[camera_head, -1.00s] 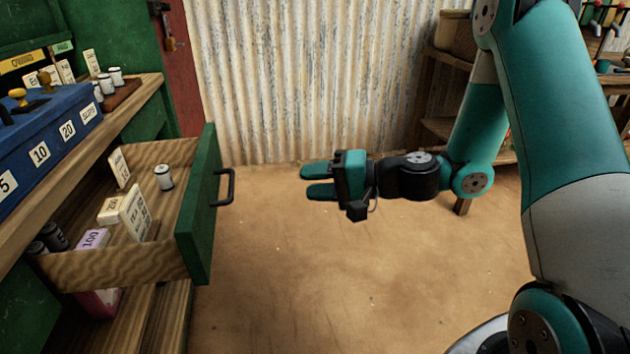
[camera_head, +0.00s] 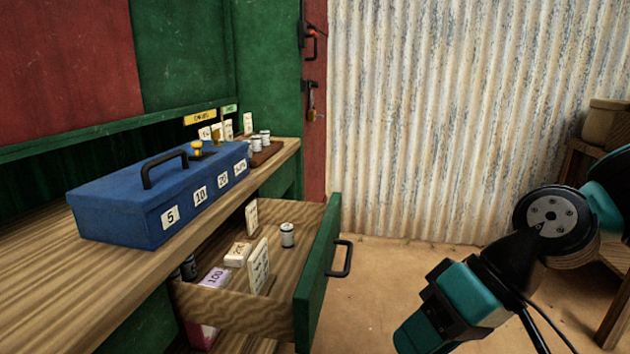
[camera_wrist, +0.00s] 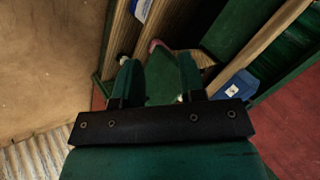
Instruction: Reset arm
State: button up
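My gripper (camera_head: 412,332) hangs at the bottom right in the head view, angled down and left, to the right of the open drawer. In that view its fingertips are near or past the lower edge. In the wrist view my gripper (camera_wrist: 158,72) has two green fingers set apart with nothing held between them. My wrist and forearm run up to the right in the head view.
The open green-fronted drawer (camera_head: 322,270) juts from the wooden counter (camera_head: 40,265), holding cards and a small canister (camera_head: 287,235). A blue cash box (camera_head: 120,215) stands on the counter. Corrugated wall (camera_head: 420,130) stands behind; a wooden shelf (camera_head: 620,255) is at right.

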jog(key=s+d+r+n+h, duration=0.2)
jog(key=s+d+r+h, duration=0.15)
jog(key=s, duration=0.35)
notch_tip(320, 180, up, 22)
jog(key=p, duration=2.3)
jog(key=shift+w+a+r, duration=0.25)
jog(key=shift+w+a, duration=0.05)
jog(key=shift+a, duration=0.05)
jog(key=shift+a, duration=0.1)
